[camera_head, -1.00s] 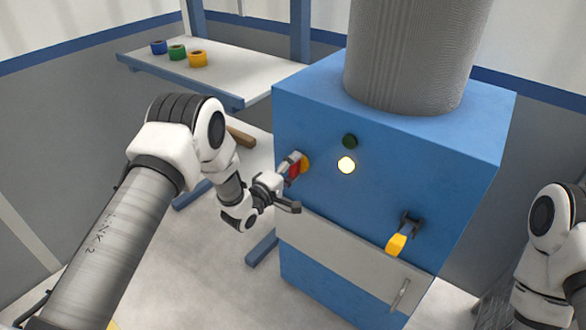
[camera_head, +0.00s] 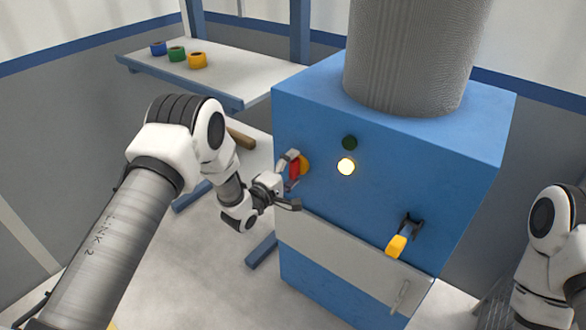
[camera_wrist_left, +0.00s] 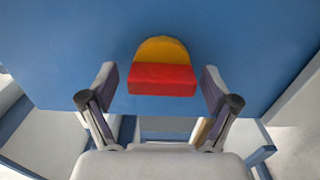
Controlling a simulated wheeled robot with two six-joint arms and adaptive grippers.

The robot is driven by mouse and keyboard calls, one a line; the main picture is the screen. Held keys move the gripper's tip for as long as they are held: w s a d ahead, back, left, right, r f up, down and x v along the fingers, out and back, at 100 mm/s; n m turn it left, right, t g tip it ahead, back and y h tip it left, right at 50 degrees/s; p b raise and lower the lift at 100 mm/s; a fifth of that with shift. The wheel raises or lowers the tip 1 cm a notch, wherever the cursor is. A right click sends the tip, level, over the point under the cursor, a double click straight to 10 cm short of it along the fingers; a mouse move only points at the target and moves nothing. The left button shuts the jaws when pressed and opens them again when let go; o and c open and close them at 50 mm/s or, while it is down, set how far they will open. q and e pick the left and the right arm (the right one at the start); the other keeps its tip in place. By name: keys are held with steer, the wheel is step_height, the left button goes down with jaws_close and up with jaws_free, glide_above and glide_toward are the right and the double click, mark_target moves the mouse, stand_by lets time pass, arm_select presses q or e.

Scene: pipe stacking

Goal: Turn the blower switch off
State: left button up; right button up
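The blower switch is a red handle (camera_head: 294,169) on a round yellow base (camera_head: 304,163), on the front of the blue cabinet (camera_head: 400,190). In the left wrist view the red handle (camera_wrist_left: 162,80) lies across, with the yellow base (camera_wrist_left: 162,50) behind it. My left gripper (camera_head: 291,180) is at the switch. In the wrist view its two fingers (camera_wrist_left: 160,88) stand apart on either side of the red handle, with gaps showing. Above and right of the switch, a dark green lamp (camera_head: 349,142) is unlit and a yellow-white lamp (camera_head: 346,166) glows. My right gripper is out of view.
A yellow-handled lever (camera_head: 397,246) sits low on the cabinet. A grey ribbed duct (camera_head: 410,55) rises from its top. A shelf (camera_head: 245,85) at the back left holds blue, green and yellow rolls (camera_head: 197,60). My right arm is at the right edge.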

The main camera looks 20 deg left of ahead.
arm_select(q)
steer(key=shift+s, duration=0.1)
steer(key=v, duration=1.2)
